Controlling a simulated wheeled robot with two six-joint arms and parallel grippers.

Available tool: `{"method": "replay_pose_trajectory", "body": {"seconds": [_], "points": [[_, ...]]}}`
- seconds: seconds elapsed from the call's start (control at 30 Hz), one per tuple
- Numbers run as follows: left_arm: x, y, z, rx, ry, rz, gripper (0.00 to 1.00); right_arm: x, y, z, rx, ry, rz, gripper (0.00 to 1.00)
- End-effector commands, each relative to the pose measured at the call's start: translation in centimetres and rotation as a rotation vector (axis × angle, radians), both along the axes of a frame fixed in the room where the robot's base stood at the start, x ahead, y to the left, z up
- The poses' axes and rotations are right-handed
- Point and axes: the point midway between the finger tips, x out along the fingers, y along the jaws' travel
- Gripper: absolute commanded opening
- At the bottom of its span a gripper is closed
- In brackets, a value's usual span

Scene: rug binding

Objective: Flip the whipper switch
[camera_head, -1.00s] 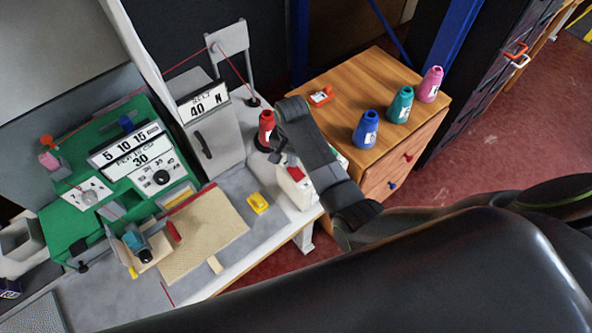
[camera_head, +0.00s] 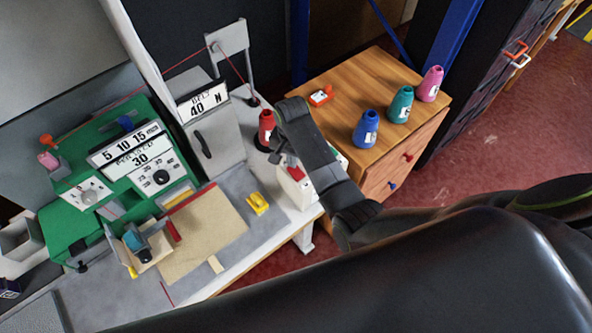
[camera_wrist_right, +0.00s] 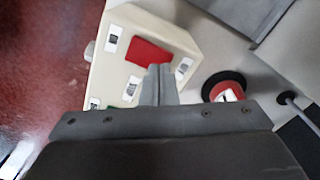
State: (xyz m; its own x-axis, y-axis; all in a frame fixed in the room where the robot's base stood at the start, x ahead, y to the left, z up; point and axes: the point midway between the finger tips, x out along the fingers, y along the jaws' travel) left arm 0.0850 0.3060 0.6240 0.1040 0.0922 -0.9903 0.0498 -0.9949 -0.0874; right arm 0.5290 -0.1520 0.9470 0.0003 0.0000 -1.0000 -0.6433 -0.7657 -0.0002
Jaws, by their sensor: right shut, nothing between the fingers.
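A cream switch box (camera_head: 297,191) with a red rocker (camera_head: 295,173) stands at the right end of the sewing table. In the right wrist view the box (camera_wrist_right: 118,50) fills the upper middle, with its red rocker (camera_wrist_right: 147,53) on top and small white labels around it. My right gripper (camera_head: 284,160) is shut and empty, just above the box. In the wrist view its closed fingertips (camera_wrist_right: 160,72) overlap the rocker's lower right edge. I cannot tell whether they touch it. My left gripper is not in view.
A red thread cone (camera_head: 266,127) stands on a black base close to the gripper. A wooden cabinet (camera_head: 340,90) with blue, teal and pink cones is to the right. The green machine (camera_head: 75,225), a tan rug (camera_head: 205,235) and a yellow part (camera_head: 257,203) are to the left.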

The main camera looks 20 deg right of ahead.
Motion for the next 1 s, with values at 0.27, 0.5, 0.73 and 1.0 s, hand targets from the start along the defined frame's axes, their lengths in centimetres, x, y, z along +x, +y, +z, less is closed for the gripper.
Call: {"method": "replay_pose_trajectory", "body": {"seconds": [0.27,0.5,0.73,1.0], "points": [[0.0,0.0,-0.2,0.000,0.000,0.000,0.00,0.0,0.0,-0.5,0.000,0.000,0.000,0.00],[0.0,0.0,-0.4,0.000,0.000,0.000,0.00,0.0,0.0,-0.9,-0.001,0.001,0.000,0.00],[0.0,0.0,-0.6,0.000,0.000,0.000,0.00,0.0,0.0,-1.2,0.000,0.001,0.000,0.00],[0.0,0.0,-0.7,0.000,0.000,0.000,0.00,-0.1,0.0,-1.5,-0.001,0.002,0.000,0.00]]}}
